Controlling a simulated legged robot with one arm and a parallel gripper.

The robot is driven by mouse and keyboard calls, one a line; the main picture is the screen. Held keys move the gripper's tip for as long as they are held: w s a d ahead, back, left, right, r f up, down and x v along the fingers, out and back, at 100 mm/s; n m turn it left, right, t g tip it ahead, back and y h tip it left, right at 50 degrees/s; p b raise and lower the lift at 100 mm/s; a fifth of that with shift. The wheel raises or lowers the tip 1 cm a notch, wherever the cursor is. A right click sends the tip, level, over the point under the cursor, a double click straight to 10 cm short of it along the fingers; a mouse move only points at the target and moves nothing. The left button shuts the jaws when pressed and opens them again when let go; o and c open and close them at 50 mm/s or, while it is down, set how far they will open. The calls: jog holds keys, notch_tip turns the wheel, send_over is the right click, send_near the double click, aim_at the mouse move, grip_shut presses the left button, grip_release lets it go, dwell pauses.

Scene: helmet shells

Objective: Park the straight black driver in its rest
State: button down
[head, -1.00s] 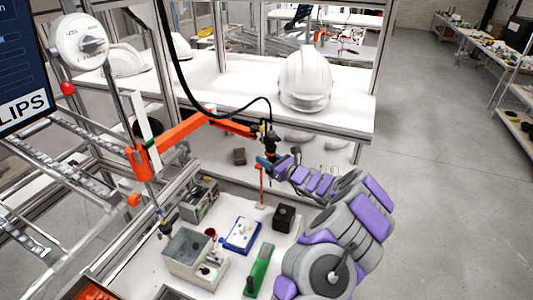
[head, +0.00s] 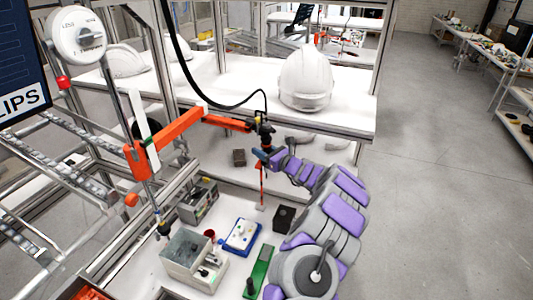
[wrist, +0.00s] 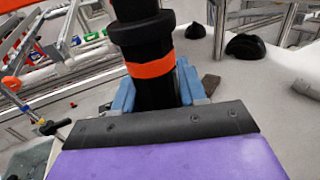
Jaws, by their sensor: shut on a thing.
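The straight black driver (head: 265,131) hangs upright on a black cable at the end of an orange arm. My gripper (head: 266,158) is shut on the driver's lower part, over the table. In the wrist view the driver (wrist: 143,40) is a thick black cylinder with an orange band, between the blue fingers of my gripper (wrist: 155,90). A thin red-orange post (head: 262,185) on a pale foot shows directly below my gripper. I cannot tell whether it belongs to the rest. The driver's tip is hidden by my gripper.
An orange jointed arm (head: 170,130) reaches in from the left. The table holds a grey bin (head: 178,258), a blue tray (head: 242,236), a green tool (head: 259,270) and a black block (head: 284,217). A white helmet shell (head: 306,78) sits on the shelf behind.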

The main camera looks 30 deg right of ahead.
grip_release()
jog(key=p+v, duration=0.3)
jog(key=v, duration=0.8)
dwell(1.2)
dwell(0.4)
